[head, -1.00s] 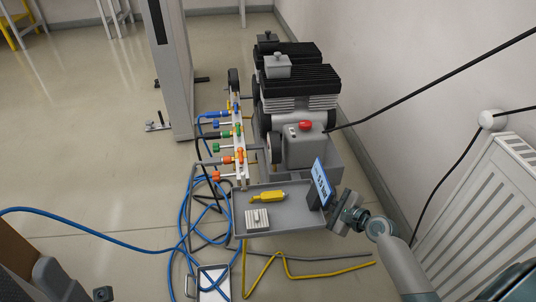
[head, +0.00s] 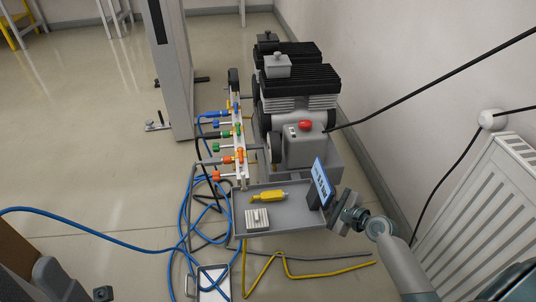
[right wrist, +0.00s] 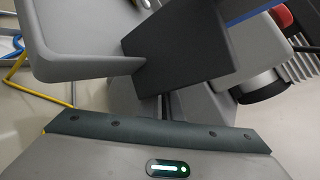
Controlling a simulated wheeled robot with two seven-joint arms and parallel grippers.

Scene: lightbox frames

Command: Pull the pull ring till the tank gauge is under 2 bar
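The tank gauge seems to be the small blue display (head: 322,182) at the right side of the grey tray, in front of the compressor (head: 297,100). Its digits are too small to read surely. I cannot make out the pull ring. My right gripper (head: 345,211) is just right of the display, close to its dark back. In the right wrist view the dark display housing (right wrist: 175,48) fills the middle, just beyond my gripper's body. I cannot see whether the right fingers are open or hold anything. My left gripper is not recognisable; only dark grey parts show at the lower left.
The grey tray (head: 291,222) holds a yellow tool (head: 268,196) and a pale ribbed block (head: 257,218). Left of the compressor stands a valve manifold (head: 239,150). Blue hoses (head: 186,235) lie on the floor. A radiator (head: 487,200) stands at the right wall.

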